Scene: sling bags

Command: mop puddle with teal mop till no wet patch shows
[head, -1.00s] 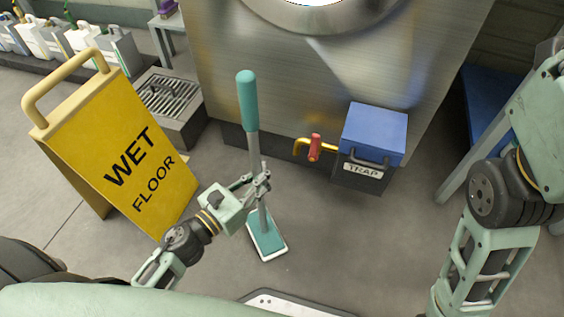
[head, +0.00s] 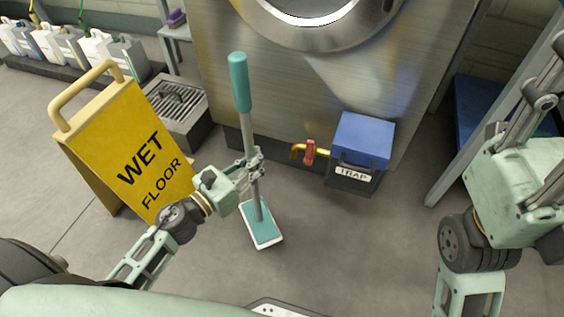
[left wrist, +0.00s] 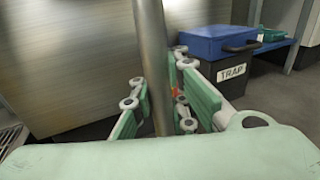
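The teal mop (head: 254,185) stands nearly upright, with a teal grip (head: 240,82) at its top, a grey pole and a flat teal-and-white head (head: 261,225) on the floor. My left gripper (head: 251,167) is closed around the pole's lower half. In the left wrist view the pole (left wrist: 154,65) runs between its finger pads (left wrist: 156,110). My right gripper (head: 540,100) is at the right edge, away from the mop; its fingers are partly cut off. I cannot make out a distinct puddle on the grey floor.
A yellow wet floor sign (head: 135,150) stands left of the mop. A blue-lidded trap box (head: 361,140) and a red-handled valve (head: 309,151) are behind it to the right, before a large steel machine (head: 290,85). Floor right of the mop is clear.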

